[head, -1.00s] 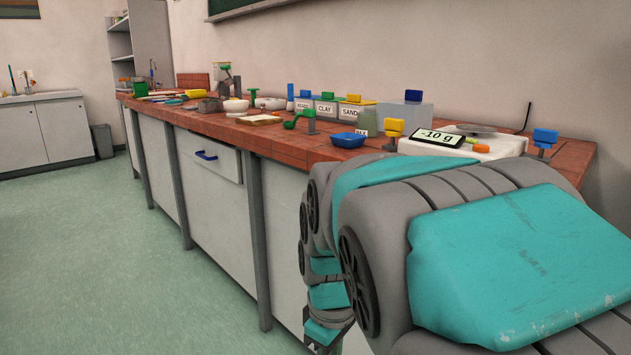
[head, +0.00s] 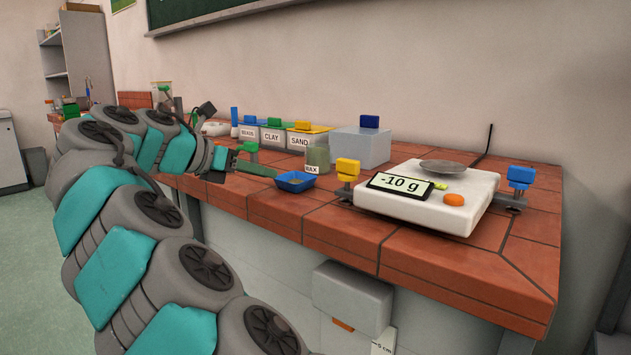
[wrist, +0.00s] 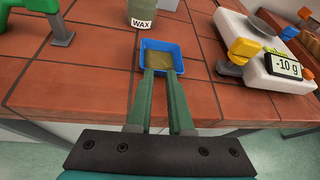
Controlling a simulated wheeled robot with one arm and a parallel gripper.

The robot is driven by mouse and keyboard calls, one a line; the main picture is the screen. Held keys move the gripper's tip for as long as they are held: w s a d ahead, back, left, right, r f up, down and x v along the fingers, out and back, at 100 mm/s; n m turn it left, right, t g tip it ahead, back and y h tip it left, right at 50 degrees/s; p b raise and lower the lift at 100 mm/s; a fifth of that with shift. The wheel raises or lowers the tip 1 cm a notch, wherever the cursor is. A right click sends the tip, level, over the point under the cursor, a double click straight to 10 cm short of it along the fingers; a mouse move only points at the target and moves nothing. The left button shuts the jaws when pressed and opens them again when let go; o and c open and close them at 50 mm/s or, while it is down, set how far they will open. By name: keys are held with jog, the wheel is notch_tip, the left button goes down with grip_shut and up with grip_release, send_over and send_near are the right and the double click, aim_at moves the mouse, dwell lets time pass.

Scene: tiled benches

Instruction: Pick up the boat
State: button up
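The boat is a small blue square tray (head: 296,181) on the tiled bench top, in front of the WAX jar. In the wrist view the blue boat (wrist: 174,46) lies just ahead of my fingertips, with a dull yellow-brown inside. My gripper (head: 274,173) reaches in from the left, its green fingers low over the bench. In the wrist view my gripper (wrist: 163,74) has two fingers with a narrow gap between them and nothing visibly held. The tips overlap the boat's near edge in the picture; I cannot tell whether they touch it.
The WAX jar (head: 317,160) stands close behind the boat. A white scale (head: 430,205) reading -10 g is to the right, with a yellow-topped tap (head: 347,171) beside it. A green tap (head: 249,148) is left. Labelled bins (head: 273,136) and a grey box (head: 360,147) stand behind.

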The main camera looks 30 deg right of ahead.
aim_at(282, 175)
jog(key=shift+w+f+n+t, duration=0.15)
jog(key=shift+w+n+t, duration=0.15)
jog(key=shift+w+n, duration=0.7)
jog(key=shift+w+d+f, duration=0.1)
jog(key=shift+w+d, duration=0.05)
jog(key=shift+w, duration=0.2)
jog(key=x, duration=0.7)
jog(key=shift+w+d, duration=0.2)
grip_shut()
